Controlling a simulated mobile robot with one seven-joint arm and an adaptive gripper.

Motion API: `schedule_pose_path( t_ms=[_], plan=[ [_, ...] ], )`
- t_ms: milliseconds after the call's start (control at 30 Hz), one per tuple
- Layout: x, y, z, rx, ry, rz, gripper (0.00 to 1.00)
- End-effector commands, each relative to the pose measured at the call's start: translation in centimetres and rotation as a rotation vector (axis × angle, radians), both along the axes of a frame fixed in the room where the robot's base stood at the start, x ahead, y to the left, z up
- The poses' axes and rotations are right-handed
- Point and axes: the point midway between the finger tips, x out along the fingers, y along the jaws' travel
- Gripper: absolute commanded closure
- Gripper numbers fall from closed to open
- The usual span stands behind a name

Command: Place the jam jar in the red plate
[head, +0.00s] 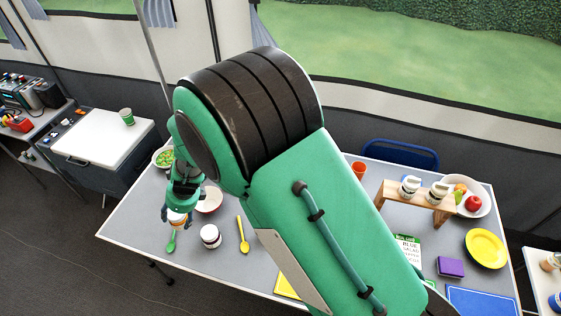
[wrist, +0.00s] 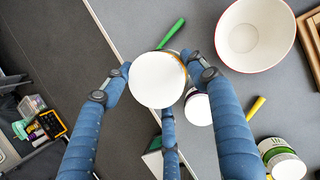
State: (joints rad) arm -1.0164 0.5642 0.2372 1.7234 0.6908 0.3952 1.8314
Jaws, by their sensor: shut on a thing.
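My gripper (wrist: 150,78) is shut on a jar with a white lid (wrist: 158,80); an orange-yellow band shows on this jar in the head view (head: 177,219). It is held near the table's left front edge, and its label cannot be read. A second white-lidded jar with a dark red label (head: 210,238) stands to its right; it also shows in the wrist view (wrist: 198,110), partly hidden by a finger. A white dish with a red rim (wrist: 256,38), looking like a bowl, stands just behind and right of my gripper; it is empty. No other red plate is visible.
A green spoon (head: 171,243) and a yellow spoon (head: 244,238) lie near the jars. A bowl of green food (head: 164,157) is behind. A green-labelled jar (wrist: 284,160) and wooden frame (wrist: 310,40) are at right in the wrist view. A yellow plate (head: 486,248) is far right.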

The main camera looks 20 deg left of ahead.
Motion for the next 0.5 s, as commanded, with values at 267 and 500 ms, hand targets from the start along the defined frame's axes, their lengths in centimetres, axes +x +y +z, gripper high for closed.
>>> schedule_pose_path(
  t_ms=[267, 500],
  plan=[
    [7.8, -5.4, 0.2, 0.001, -0.001, -0.142, 0.77],
    [14.5, -11.7, 0.2, -0.001, 0.000, -0.283, 0.77]
  ],
)
